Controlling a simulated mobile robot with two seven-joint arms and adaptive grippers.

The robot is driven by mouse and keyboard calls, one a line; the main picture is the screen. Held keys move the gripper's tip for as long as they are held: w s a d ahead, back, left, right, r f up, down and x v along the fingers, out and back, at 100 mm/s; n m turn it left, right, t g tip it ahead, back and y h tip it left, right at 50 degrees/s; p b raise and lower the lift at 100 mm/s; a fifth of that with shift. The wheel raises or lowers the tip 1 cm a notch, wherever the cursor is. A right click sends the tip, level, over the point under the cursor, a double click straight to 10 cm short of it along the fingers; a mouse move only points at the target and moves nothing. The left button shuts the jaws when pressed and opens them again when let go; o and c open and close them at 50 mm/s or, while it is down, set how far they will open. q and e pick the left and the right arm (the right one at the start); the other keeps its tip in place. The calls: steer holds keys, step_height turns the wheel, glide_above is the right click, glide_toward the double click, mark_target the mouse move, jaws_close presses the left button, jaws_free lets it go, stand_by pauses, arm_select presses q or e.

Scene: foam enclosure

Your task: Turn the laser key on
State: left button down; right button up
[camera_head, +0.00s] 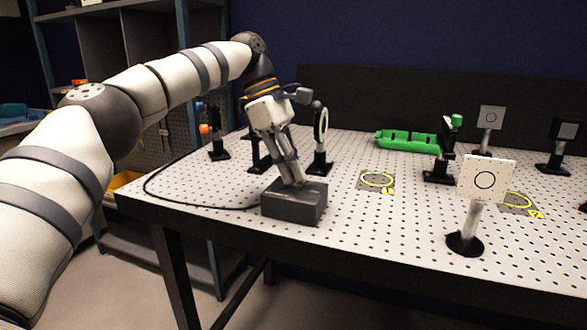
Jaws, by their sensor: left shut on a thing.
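A dark grey box (288,207) with a black cable at its left side sits near the front left edge of the perforated optical table (400,232). My left gripper (296,181) points down onto the top of this box, its fingers closed together at the upper face. The laser key itself is hidden by the fingers or too small to make out, so I cannot tell its position. My right gripper is not in view.
Black-based optical mounts (320,160) stand just behind the box. A green part (405,141) lies farther back. A white square target on a post (486,181) stands at front right. Yellow rings (377,180) mark the tabletop. Shelves (100,45) stand behind left.

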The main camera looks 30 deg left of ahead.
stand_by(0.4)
arm_select(q)
steer(key=c, duration=1.7)
jaws_free()
